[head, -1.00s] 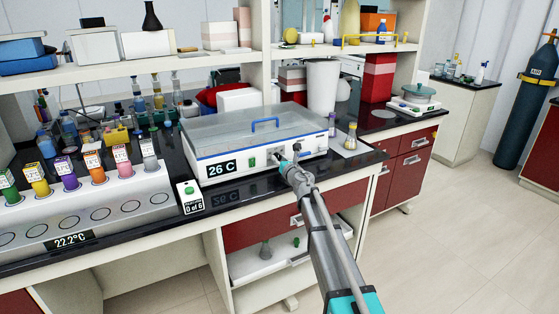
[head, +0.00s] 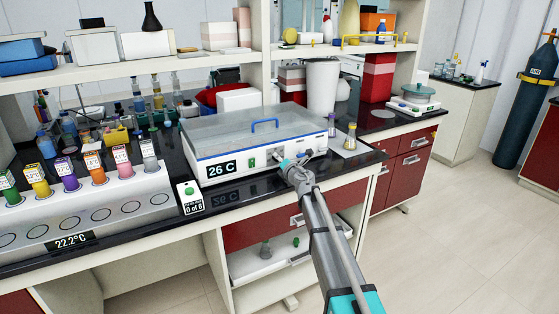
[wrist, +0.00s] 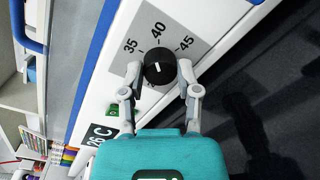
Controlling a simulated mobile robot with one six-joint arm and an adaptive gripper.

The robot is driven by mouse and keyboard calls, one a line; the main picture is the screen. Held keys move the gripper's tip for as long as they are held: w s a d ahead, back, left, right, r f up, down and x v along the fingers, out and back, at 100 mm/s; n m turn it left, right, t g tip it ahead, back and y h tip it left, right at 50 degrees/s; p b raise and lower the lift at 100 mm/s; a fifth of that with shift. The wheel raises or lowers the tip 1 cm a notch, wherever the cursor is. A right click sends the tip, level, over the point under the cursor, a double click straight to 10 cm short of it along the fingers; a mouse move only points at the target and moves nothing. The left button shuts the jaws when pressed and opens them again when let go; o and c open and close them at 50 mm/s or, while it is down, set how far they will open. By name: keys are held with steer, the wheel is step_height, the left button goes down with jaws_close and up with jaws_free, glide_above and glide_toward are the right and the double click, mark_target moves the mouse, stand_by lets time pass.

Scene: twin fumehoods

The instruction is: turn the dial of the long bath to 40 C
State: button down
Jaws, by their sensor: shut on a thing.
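The long bath (head: 215,150) is a white box with a clear lid and a blue handle, standing on the black bench top. Its display (head: 221,168) reads 26 C. In the wrist view its black dial (wrist: 159,67) sits on a grey scale plate (wrist: 165,32) marked 35, 40 and 45. A short white mark shows on the dial; its exact reading is hard to tell. My gripper (wrist: 160,72) is shut on the dial, one finger at each side. In the head view my gripper (head: 291,162) is at the bath's front and hides the dial.
A small counter sign (head: 191,197) reading "0 of 6" stands left of the bath. Further left is a rack (head: 100,208) with coloured bottles and a 22.2°C display. Small bottles (head: 350,136) stand just right of the bath. The floor at the right is clear.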

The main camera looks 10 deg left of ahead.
steer(key=shift+m, duration=1.1)
steer(key=shift+w, duration=0.1)
steer(key=shift+c, duration=1.6)
jaws_free()
steer(key=shift+n, duration=0.3)
steer(key=shift+n, duration=2.2)
steer(key=shift+a+n+b, duration=0.1)
steer(key=shift+n+b, duration=0.3)
steer(key=shift+n, duration=2.4)
steer(key=v, duration=1.4)
steer(key=shift+a+f, duration=0.15)
steer(key=shift+f, duration=0.05)
